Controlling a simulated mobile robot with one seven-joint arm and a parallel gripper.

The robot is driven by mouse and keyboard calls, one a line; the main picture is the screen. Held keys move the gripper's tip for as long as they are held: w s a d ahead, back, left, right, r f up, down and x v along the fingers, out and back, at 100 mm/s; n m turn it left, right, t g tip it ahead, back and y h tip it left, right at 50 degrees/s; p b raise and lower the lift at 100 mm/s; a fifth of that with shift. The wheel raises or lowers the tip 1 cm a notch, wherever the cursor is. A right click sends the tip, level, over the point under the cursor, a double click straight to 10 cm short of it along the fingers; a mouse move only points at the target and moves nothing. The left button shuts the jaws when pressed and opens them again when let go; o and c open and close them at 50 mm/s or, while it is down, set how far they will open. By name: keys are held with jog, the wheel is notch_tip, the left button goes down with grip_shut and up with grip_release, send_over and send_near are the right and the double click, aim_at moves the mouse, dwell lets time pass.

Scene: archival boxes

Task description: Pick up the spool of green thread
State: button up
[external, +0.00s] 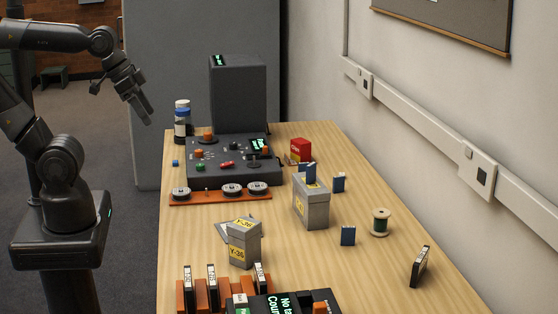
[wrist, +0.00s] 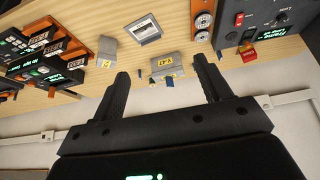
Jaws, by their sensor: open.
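The spool of green thread (external: 380,224) stands upright on the right side of the wooden table, with pale ends and dark green thread. My gripper (external: 147,116) is open and empty, raised off the table's far left edge, well away from the spool. The wrist view shows its two dark fingers (wrist: 164,84) spread apart with nothing held between them. I cannot clearly make out the spool in the wrist view.
A dark upright cartridge (external: 419,266) is nearer the front. A control console (external: 232,160) fills the table's back left. The wall runs along the right.

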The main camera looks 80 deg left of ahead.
jog(key=w+d+r+m, duration=0.1)
jog(key=w+r, duration=0.1)
jog(key=w, duration=0.6)
jog(key=w+d+r, duration=0.1)
jog(key=w+r, duration=0.2)
jog(key=w, duration=0.5)
jog(key=m+g+h, duration=0.1)
jog(key=m+h, duration=0.1)
jog(key=m, duration=0.2)
send_over(377, 211)
jog(key=s+a, duration=0.2)
jog(key=s, duration=0.2)
notch_tip(377, 211, down, 20)
jog(key=shift+g, duration=0.3)
jog(key=x, duration=0.8)
jog(key=shift+w+d, duration=0.15)
jog(key=shift+w, duration=0.25)
jog(key=shift+s+x, duration=0.15)
jog(key=shift+x, duration=1.45)
jog(key=shift+s+x, duration=0.15)
jog(key=shift+x, duration=1.45)
jog(key=shift+f, duration=0.1)
jog(key=shift+c, duration=0.4)
